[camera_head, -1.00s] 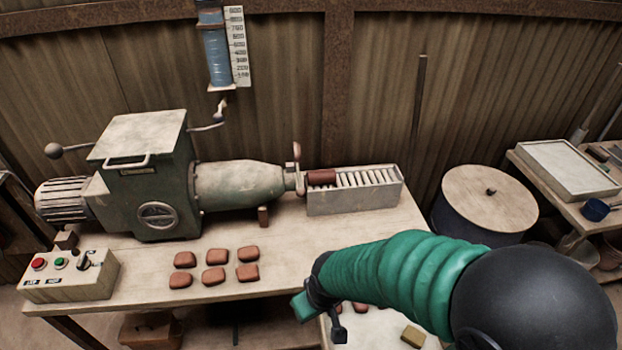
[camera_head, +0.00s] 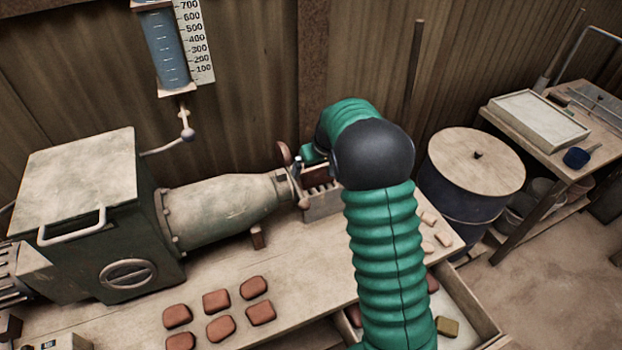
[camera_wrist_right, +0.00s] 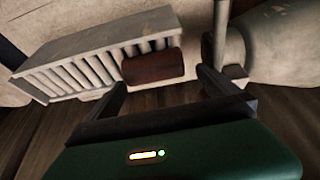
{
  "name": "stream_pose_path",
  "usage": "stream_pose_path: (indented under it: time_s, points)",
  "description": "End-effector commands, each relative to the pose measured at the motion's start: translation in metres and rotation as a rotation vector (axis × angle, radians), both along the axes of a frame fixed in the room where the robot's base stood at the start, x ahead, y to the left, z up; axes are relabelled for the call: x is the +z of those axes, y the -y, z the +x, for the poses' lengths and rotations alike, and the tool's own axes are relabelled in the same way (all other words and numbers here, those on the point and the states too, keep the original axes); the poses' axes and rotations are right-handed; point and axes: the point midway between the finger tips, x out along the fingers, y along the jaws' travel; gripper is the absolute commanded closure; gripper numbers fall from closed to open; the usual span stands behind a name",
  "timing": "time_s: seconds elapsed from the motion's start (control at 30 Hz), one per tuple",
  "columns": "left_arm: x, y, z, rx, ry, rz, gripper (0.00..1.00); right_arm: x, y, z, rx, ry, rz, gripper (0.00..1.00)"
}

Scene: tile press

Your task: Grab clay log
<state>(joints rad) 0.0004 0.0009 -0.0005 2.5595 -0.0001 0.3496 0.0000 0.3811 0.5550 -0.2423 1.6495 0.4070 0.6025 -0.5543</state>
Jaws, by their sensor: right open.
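The clay log (camera_wrist_right: 153,67) is a short reddish-brown cylinder lying on the roller rack (camera_wrist_right: 95,63), at the end near the extruder nozzle. In the head view the log (camera_head: 316,173) is partly hidden by my right arm. My right gripper (camera_wrist_right: 160,85) is open, with its two dark fingers pointing at the log, one toward each end of it. The fingers look apart from the log. In the head view the right gripper (camera_head: 308,154) is mostly hidden behind its own wrist. My left gripper is not in view.
The green extruder (camera_head: 225,208) stands left of the rack, with a crank arm at its nozzle. Several clay pieces (camera_head: 220,328) lie on the table (camera_head: 285,285) in front. A lidded drum (camera_head: 470,190) stands right. An open drawer (camera_head: 480,315) is below.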

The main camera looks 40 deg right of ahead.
Motion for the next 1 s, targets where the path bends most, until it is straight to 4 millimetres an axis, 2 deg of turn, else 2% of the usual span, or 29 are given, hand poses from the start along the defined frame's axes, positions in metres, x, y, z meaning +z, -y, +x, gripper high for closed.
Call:
stream_pose_path:
  time_s: [0.13, 0.33, 0.6, 1.0]
  points:
    - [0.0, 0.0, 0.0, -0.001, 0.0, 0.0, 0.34, -0.014, 0.003, 0.005, -0.003, 0.001, 0.001, 0.0]
    - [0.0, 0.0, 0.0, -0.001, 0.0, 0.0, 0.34, -0.049, 0.004, 0.022, -0.001, -0.005, -0.001, 0.0]
    - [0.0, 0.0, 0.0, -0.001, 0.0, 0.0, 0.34, -0.053, 0.004, 0.024, -0.001, 0.001, -0.003, 0.0]
    - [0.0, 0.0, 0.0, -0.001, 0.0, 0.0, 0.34, -0.054, 0.006, 0.024, -0.003, -0.002, 0.0, 0.51]
